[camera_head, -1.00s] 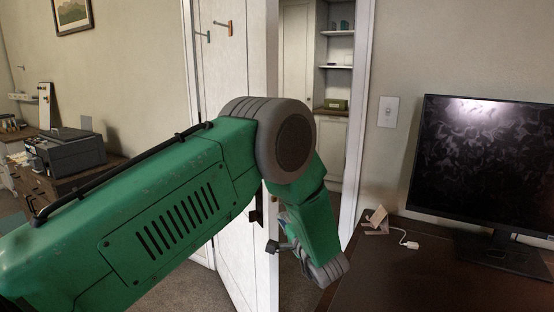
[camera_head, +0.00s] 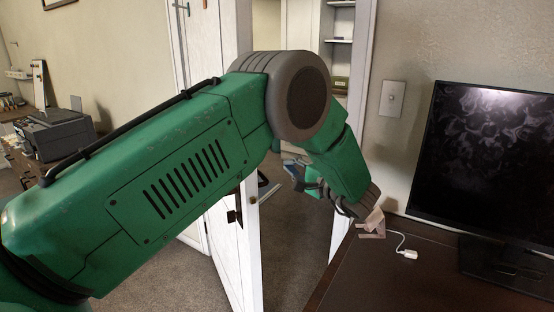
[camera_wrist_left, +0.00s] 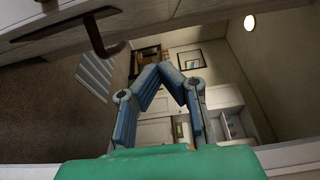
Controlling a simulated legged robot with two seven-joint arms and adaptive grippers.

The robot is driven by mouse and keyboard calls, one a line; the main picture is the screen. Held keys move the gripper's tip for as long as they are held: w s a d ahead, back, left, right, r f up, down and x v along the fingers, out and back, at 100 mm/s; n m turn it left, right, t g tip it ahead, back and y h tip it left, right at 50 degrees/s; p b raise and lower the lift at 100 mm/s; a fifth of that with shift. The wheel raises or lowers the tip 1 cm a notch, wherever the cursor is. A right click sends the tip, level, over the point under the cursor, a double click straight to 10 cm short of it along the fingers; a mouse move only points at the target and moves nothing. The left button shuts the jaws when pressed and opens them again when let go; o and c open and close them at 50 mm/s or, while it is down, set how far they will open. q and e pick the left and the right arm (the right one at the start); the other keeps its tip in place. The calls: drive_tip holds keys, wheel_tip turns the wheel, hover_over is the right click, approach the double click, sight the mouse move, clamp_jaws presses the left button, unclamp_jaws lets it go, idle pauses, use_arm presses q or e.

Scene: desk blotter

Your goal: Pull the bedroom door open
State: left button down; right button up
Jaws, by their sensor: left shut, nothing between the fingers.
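The white bedroom door (camera_head: 229,262) stands ajar in the head view, with a gap between its edge and the right jamb. A dark handle (camera_head: 235,214) is on it, partly hidden by my arm. In the left wrist view the door (camera_wrist_left: 210,12) crosses the top, with the dark handle (camera_wrist_left: 97,36) at upper left. My left gripper (camera_head: 292,170) is in the gap, to the right of the door edge and apart from the handle. Its blue fingers (camera_wrist_left: 161,72) meet at the tips, shut and empty. My right gripper is not in view.
A dark desk (camera_head: 425,290) with a monitor (camera_head: 490,165) and a small card stand (camera_head: 373,222) is at the right, close to my left forearm's end. A printer (camera_head: 58,135) stands at the left. Carpet (camera_head: 290,245) shows clear through the doorway.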

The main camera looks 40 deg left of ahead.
use_arm(q)
drive_tip(key=a, duration=0.3)
drive_tip(key=s+a, duration=0.1)
drive_tip(key=a, duration=0.6)
drive_tip(key=shift+s+a+r+p, duration=0.25)
drive_tip(key=shift+s+a+p, duration=0.05)
drive_tip(key=shift+s, duration=0.3)
drive_tip(key=shift+d+r, duration=0.1)
drive_tip(key=shift+d, duration=0.25)
